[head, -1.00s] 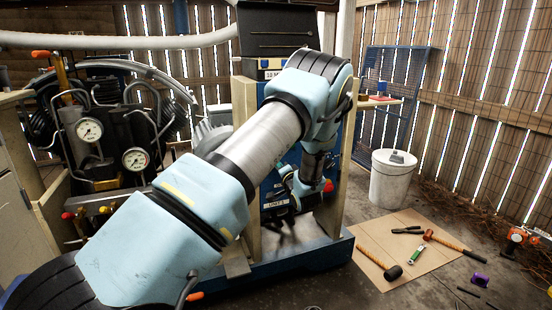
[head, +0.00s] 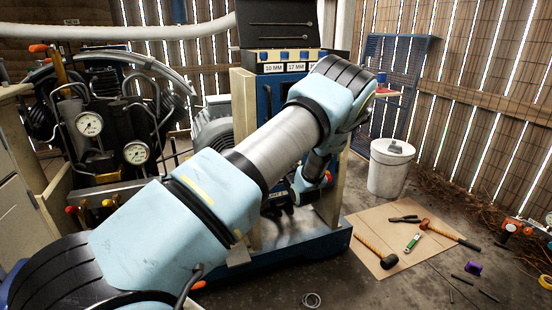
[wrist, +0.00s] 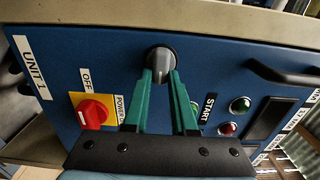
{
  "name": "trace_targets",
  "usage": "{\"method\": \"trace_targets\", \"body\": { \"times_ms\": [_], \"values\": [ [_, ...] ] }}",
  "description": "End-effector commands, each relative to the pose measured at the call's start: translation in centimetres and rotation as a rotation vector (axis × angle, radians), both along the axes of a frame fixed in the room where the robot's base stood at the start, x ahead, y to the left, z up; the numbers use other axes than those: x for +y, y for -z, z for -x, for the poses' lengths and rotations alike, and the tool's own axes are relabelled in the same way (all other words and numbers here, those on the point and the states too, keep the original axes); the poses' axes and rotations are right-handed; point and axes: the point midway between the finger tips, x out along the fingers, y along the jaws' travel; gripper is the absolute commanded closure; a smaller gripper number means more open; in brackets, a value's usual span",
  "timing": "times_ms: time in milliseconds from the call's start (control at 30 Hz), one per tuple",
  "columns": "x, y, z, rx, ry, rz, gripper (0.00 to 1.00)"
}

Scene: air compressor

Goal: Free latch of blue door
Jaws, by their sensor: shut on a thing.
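The blue door (wrist: 130,66) fills most of the wrist view, with a "UNIT 1" label at its left. A dark grey round latch knob (wrist: 160,58) sits near the door's edge at the top of that view. My gripper (wrist: 161,76) has its two green fingers closed on the sides of this knob. The knob's turn angle is hard to tell. In the head view a strip of the blue cabinet (head: 263,101) shows beside my arm, which hides the gripper and the latch. The door appears closed.
Gauges (head: 89,124) and pipes stand at left. A white bucket (head: 388,175) and a tool mat (head: 365,215) lie at right.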

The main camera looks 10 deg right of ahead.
Motion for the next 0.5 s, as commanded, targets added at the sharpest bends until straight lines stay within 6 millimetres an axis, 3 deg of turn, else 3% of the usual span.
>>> {"method": "trace_targets", "body": {
  "times_ms": [267, 300, 500],
  "values": [
    [0.02, 0.07, 0.01, 0.001, 0.001, -0.003, 1.0],
    [0.01, 0.07, 0.01, 0.001, 0.001, -0.003, 0.71],
    [0.01, 0.05, 0.0, 0.001, 0.0, -0.002, 0.48]
  ]
}}
